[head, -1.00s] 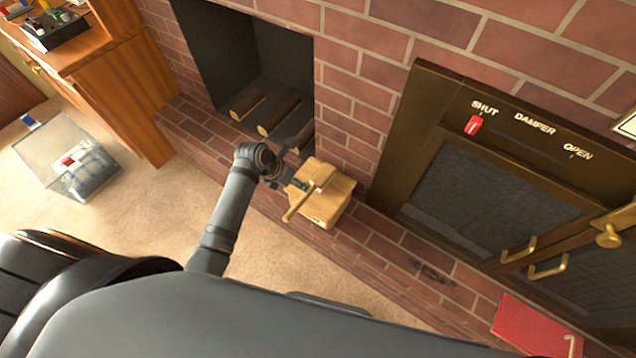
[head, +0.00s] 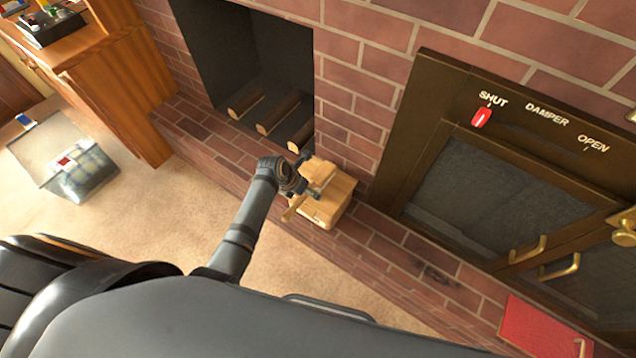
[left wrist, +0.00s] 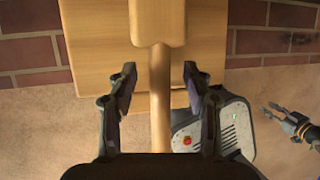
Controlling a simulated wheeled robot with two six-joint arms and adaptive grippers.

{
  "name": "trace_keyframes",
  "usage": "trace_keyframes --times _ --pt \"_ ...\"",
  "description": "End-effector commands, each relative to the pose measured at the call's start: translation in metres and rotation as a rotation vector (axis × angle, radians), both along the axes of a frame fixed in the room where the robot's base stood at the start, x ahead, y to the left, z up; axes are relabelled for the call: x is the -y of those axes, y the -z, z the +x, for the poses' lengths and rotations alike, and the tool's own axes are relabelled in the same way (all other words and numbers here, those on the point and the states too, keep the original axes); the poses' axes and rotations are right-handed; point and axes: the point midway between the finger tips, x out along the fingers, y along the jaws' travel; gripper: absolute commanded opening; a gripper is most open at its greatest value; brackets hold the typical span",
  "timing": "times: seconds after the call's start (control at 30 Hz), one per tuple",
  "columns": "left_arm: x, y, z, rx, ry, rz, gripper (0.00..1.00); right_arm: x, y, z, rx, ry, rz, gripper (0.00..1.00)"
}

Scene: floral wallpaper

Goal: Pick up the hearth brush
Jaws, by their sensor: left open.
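The wooden hearth brush (head: 289,215) lies on top of a pale wooden box (head: 337,202) on the brick hearth. Its handle sticks out past the box's front edge. In the left wrist view the brush handle (left wrist: 160,108) runs between the fingers of my left gripper (left wrist: 159,78), with a gap on both sides. My left gripper (head: 303,186) is open above the box and partly covers the brush in the head view. My right gripper (left wrist: 283,117) shows at the right of the left wrist view, fingers apart and empty. The brush's bristles cannot be made out.
A firebox with several logs (head: 279,115) opens behind the box. A glass-doored stove front (head: 480,190) with a damper lever stands to the right. A red book-like object (head: 540,328) lies on the hearth at lower right. A clear bin (head: 85,180) stands on the carpet at left.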

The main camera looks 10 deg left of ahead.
Motion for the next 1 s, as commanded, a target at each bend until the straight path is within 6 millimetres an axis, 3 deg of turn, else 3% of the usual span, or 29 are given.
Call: trace_keyframes --times 0.17,0.53,1.0 --pt "0.0 -0.0008 0.0001 0.0 0.0 0.0 0.49 0.0 -0.0006 0.0002 0.0 0.0 0.0 0.33" --pt "-0.0002 -0.0008 0.0 0.0 0.0 0.0 0.0 0.0004 -0.0007 0.0004 0.0 0.0 -0.001 0.33" --pt "-0.0001 -0.0089 0.0007 0.002 0.0 -0.001 0.0 0.0024 -0.0093 0.0005 0.0 -0.001 -0.003 0.33"
